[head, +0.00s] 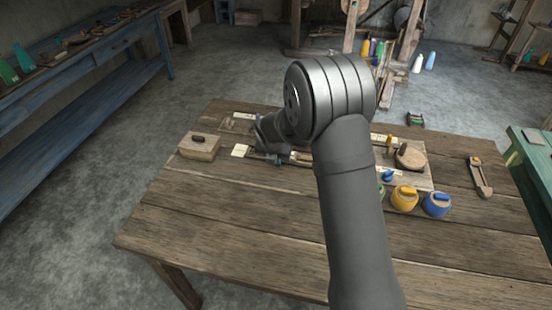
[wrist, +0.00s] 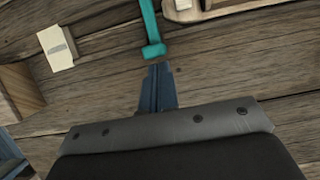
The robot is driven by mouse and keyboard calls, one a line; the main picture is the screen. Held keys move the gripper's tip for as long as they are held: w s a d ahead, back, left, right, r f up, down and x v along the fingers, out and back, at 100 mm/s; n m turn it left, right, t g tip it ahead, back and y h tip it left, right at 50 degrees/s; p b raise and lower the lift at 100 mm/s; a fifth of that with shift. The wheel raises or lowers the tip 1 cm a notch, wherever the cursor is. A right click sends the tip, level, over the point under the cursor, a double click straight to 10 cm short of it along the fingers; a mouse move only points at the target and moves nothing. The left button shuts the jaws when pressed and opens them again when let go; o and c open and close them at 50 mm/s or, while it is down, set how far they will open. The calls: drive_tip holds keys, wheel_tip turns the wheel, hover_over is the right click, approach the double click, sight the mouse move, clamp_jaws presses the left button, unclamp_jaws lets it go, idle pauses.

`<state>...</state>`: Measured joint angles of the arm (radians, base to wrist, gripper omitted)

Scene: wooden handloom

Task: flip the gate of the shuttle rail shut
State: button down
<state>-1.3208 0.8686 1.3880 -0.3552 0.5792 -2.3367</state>
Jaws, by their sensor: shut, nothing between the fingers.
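My gripper (wrist: 159,76) is shut and empty, with its blue-grey fingers together just above the wooden table. A teal bar (wrist: 150,28) with a thicker squared end lies just beyond the fingertips in the wrist view. It looks like the gate, but I cannot tell for certain how it is hinged. A small gap seems to show between the bar's end and the fingertips. A pale wooden piece (wrist: 210,10), possibly part of the shuttle rail, is cut off by the top edge. In the head view my arm hides most of this area.
A wooden box (head: 200,147) stands at the table's left, next to a cream card (head: 240,151). The table's (head: 230,220) front left is clear.

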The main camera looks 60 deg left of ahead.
drive_tip(key=shift+s+d, duration=1.2)
drive_tip(key=shift+s, duration=0.05)
drive_tip(key=v, duration=1)
drive_tip(key=x, duration=0.9)
drive_tip(key=shift+f, duration=0.2)
drive_tip(key=shift+w+a+f, duration=0.35)
drive_tip(key=shift+w+a, duration=0.45)
drive_tip(key=shift+w, duration=0.05)
drive_tip(key=shift+s+d+r, duration=0.1)
drive_tip(key=shift+s+d, duration=0.4)
drive_tip(key=shift+s, duration=0.05)
